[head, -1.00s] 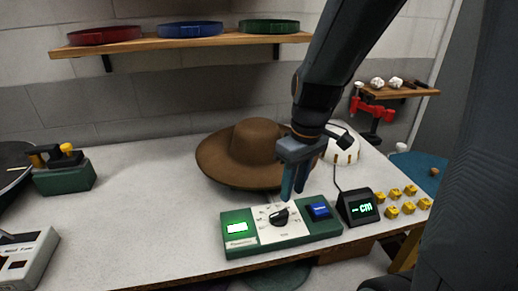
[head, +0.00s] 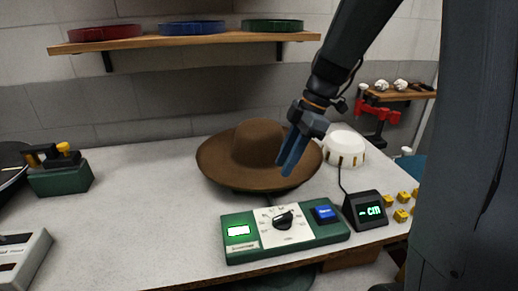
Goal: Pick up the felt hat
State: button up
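The brown felt hat (head: 257,141) sits on the table in the middle of the head view, crown up with a wide brim. It seems to rest on a low dark support, mostly hidden under the brim. My gripper (head: 285,170) is in front of the right part of the brim, fingers pointing down and left. I cannot tell whether it touches the brim. Nothing is visibly held.
A green control box (head: 285,231) with a dial and a small display (head: 366,210) stand in front of the hat. A white round block (head: 344,148) is behind right. A green stand (head: 60,178) is at left. The table (head: 140,215) is clear left of the hat.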

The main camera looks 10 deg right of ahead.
aim_at(279, 183)
jog(key=shift+s+p+x, duration=0.2)
jog(key=shift+p+x, duration=0.6)
jog(key=shift+x, duration=1.9)
jog(key=shift+d, duration=0.1)
grip_shut()
